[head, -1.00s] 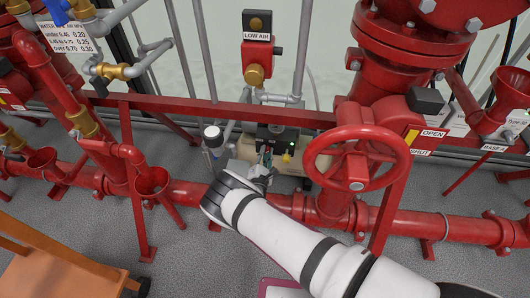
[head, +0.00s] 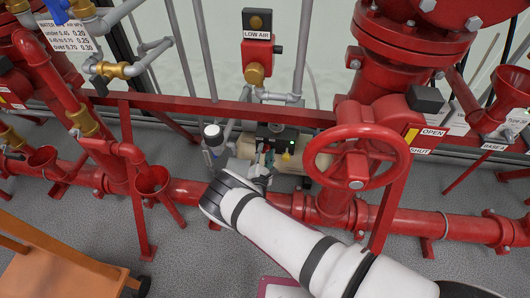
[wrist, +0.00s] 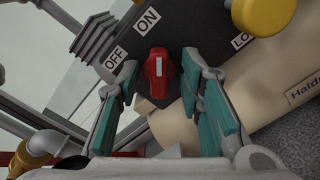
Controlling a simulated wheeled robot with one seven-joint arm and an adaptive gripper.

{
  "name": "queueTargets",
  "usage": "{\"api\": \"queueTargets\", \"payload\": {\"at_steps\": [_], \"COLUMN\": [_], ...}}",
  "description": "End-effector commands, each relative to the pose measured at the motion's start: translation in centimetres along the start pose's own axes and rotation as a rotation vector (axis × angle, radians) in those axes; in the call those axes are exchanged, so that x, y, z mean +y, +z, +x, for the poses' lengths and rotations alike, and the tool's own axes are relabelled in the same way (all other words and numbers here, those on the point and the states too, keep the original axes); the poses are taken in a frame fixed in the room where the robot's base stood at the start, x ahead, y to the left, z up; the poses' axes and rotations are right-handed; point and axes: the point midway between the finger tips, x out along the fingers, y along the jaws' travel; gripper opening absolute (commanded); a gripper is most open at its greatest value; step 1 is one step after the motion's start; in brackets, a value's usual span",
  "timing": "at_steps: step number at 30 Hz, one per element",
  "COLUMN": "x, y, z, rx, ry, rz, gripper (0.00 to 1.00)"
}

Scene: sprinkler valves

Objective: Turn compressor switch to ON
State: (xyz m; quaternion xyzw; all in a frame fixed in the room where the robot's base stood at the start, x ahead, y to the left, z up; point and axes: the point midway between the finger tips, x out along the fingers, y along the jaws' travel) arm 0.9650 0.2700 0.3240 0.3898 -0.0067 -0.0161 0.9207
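The red compressor switch (wrist: 157,72) with a white mark sits on a dark panel (wrist: 194,45) in the wrist view. Its mark points roughly up in the picture, toward the ON label (wrist: 148,20). The OFF label (wrist: 115,57) is to its upper left. My gripper (wrist: 159,68) is open, with one teal-padded finger on each side of the switch and gaps visible. Whether the tips reach the switch in depth is unclear. In the head view my gripper (head: 266,160) is at the compressor's dark box (head: 283,136), and the switch is too small to make out.
The compressor's beige tank (wrist: 245,110) lies beside the panel, and a yellow knob (wrist: 262,14) is at upper right. In the head view a red handwheel (head: 357,157) stands close right of my arm. Red pipes and a crossbar (head: 200,106) surround the spot.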

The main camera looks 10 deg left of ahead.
Motion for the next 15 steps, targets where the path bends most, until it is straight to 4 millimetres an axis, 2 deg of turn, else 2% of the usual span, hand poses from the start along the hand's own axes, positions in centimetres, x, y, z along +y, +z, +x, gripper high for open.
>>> {"api": "queueTargets", "payload": {"at_steps": [5,15], "x": [0.1,0.0], "y": [-0.1,-0.1], "z": [-2.6,-9.2], "rx": [0.004,0.004], "ry": [0.001,0.000], "rz": [-0.003,-0.002], "gripper": [0.34,0.34]}}
